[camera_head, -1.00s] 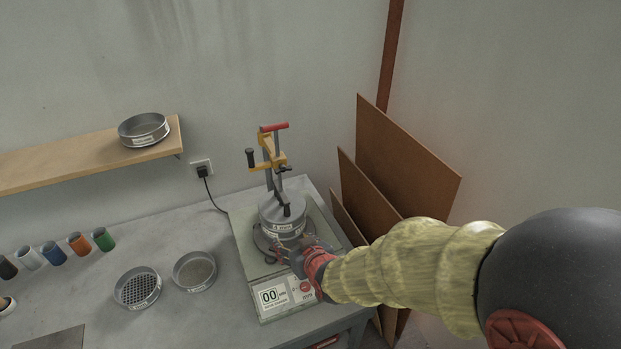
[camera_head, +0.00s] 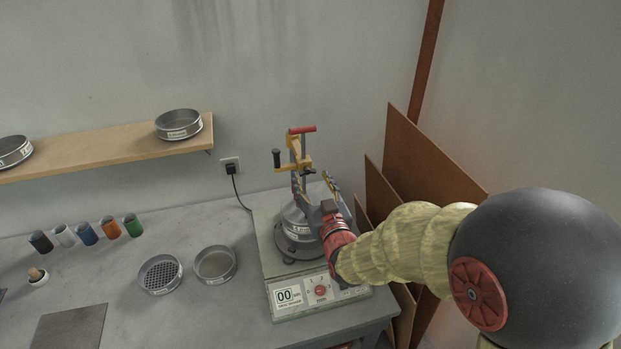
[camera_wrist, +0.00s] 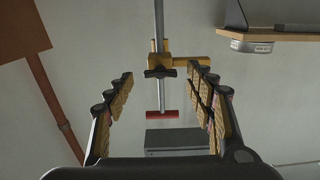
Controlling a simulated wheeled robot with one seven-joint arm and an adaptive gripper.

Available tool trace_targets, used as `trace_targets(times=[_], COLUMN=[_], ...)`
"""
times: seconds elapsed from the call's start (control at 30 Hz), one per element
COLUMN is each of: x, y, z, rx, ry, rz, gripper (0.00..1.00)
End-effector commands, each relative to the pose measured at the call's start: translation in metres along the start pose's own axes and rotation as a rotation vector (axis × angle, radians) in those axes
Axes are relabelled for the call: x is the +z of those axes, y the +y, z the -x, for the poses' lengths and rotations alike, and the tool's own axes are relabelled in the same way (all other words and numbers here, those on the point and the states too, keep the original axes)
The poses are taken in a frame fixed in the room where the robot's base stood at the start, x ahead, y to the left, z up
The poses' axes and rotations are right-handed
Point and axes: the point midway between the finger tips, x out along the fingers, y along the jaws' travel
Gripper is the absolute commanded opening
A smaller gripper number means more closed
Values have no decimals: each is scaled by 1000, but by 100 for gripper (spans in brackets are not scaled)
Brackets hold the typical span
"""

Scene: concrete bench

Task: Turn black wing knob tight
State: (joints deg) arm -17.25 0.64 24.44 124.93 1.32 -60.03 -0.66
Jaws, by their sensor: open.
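The black wing knob (camera_wrist: 160,73) sits on the yellow clamp (camera_wrist: 180,61) of the sieve shaker, in the wrist view. In the head view the knob (camera_head: 308,172) is small beside the yellow clamp (camera_head: 298,158). My gripper (camera_head: 313,185) is open and empty, in front of the sieve stack and just below the clamp. In the wrist view the knob appears between the two fingertips of my gripper (camera_wrist: 160,78), beyond them, with no visible contact. The gripper and wrist hide part of the sieve stack (camera_head: 293,222).
The shaker base (camera_head: 283,298) stands at the bench's right end. Its red-topped post (camera_head: 302,130) rises above the clamp. Brown boards (camera_head: 425,155) lean at right. Two sieves, one here (camera_head: 215,264), lie left.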

Motion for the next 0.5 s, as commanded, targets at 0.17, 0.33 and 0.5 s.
trace_targets(times=[0.17,0.33,0.5], x=[0,0,0], y=[0,0,0], z=[-13,-16,-15], rx=[0,0,0], ry=[0,0,0], rz=[0,0,0], gripper=[55,55,53])
